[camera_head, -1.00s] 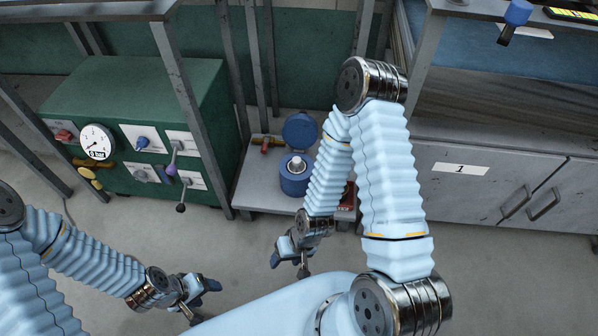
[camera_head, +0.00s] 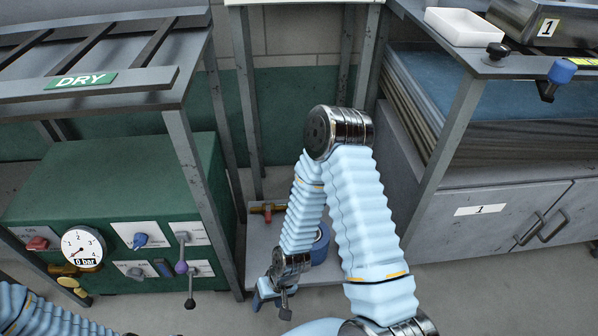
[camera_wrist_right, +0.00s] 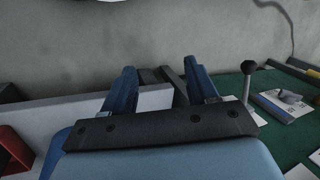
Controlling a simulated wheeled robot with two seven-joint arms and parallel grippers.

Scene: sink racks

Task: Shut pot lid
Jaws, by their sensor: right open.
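The blue pot (camera_head: 320,243) stands on a low grey shelf, mostly hidden behind my right arm in the head view. Only part of its blue side shows, and its lid cannot be made out now. My right gripper (camera_head: 272,296) is in front of the shelf's front edge, low and to the left of the pot. In the right wrist view its two blue fingers (camera_wrist_right: 160,88) are apart with nothing between them. The pot is not seen in that view. My left gripper is out of view; only part of the left arm shows at the lower left.
The low shelf (camera_head: 262,238) holds a red-handled valve (camera_head: 267,209) left of my arm. A green cabinet (camera_head: 95,170) with gauge and levers stands left. A grey cupboard (camera_head: 470,225) stands right. A red object (camera_wrist_right: 15,150) shows at the wrist view's left. Floor in front is clear.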

